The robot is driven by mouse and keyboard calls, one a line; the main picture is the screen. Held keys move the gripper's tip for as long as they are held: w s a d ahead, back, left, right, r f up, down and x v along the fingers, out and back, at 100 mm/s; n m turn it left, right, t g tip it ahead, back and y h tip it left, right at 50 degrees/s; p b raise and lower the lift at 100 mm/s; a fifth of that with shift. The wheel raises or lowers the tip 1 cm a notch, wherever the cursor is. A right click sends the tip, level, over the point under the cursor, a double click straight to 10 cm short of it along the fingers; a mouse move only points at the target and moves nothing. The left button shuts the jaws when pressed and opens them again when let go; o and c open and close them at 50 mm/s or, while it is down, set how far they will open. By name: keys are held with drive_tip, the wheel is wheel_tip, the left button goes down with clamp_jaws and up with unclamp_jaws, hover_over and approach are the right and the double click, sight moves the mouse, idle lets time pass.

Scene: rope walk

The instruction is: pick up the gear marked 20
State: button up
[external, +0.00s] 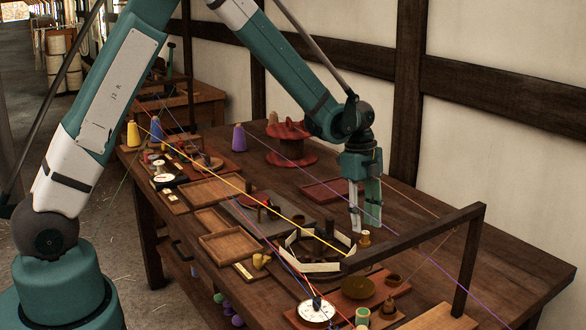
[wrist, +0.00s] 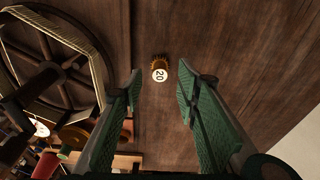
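The gear marked 20 (wrist: 159,74) is a small brown-gold toothed piece with a white face reading 20. In the wrist view it lies on bare dark wood between and slightly beyond my fingertips, apart from both. In the external view, a small brass-coloured piece (external: 365,239) just below my fingers appears to be this gear. My gripper (external: 364,226) points down over the table, close above that piece. Its green fingers are spread and empty; the gap between them shows in the wrist view (wrist: 160,95).
A dark spoked wheel with a pale rim (wrist: 97,62) lies close to the gear's left; the external view shows its pale panels (external: 318,267). Brass discs (external: 357,287) and a dark wooden frame (external: 468,265) stand nearby. Coloured strings cross above the table. Wood right of the gear is clear.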

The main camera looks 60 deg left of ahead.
sight(365, 232)
drive_tip(key=shift+d+f+b, duration=0.15)
drive_tip(key=shift+d+f, duration=0.05)
drive_tip(key=shift+f, duration=0.85)
drive_tip(key=shift+d+f+b, duration=0.15)
drive_tip(key=shift+d+f, duration=0.05)
drive_tip(key=shift+f, duration=0.85)
drive_tip(key=c, duration=1)
